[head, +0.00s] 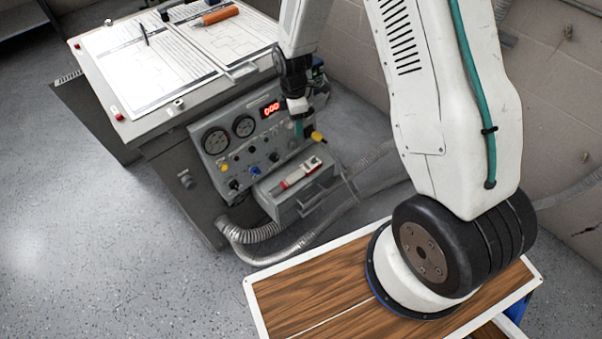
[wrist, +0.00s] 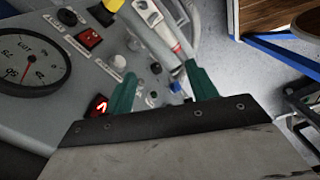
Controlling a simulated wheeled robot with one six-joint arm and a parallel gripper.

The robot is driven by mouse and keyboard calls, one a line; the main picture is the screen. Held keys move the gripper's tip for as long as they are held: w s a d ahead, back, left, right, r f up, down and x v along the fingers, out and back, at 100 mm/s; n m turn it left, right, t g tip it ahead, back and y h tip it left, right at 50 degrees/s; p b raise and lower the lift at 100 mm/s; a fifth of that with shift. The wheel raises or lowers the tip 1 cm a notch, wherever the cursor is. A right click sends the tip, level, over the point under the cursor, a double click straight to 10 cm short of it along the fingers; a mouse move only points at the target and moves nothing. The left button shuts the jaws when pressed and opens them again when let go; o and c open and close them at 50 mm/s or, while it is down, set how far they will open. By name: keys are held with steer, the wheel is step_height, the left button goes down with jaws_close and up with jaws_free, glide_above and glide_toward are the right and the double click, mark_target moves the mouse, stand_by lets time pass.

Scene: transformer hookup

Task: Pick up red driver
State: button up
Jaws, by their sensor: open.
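The red driver (head: 298,175), a slim tool with red and pale parts, lies on the grey ledge at the front of the control panel. Its red and pale body also shows at the top of the wrist view (wrist: 158,22), beyond the fingertips. My gripper (wrist: 160,85) is open, with two teal fingers apart and nothing between them. In the head view my gripper (head: 300,126) hangs in front of the panel, above and behind the driver, apart from it. My arm hides part of the panel's right side.
The panel carries gauges (head: 216,140), a red display (head: 271,109), knobs and switches close to my fingers. An orange-handled tool (head: 216,17) lies on papers (head: 150,65) on the console top. A corrugated hose (head: 290,248) runs below the ledge.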

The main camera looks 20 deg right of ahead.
mark_target(296, 173)
steer(key=f+n, duration=0.1)
steer(key=f, duration=0.5)
steer(key=f+n, duration=0.2)
steer(key=f, duration=0.4)
steer(key=f+n, duration=0.2)
steer(key=f, duration=0.4)
steer(key=shift+s+a+f, duration=0.3)
steer(key=shift+a+f, duration=0.05)
steer(key=f, duration=0.7)
steer(key=shift+s, duration=0.4)
steer(key=c, duration=1.2)
steer(key=shift+c, duration=0.2)
steer(key=shift+r, duration=0.15)
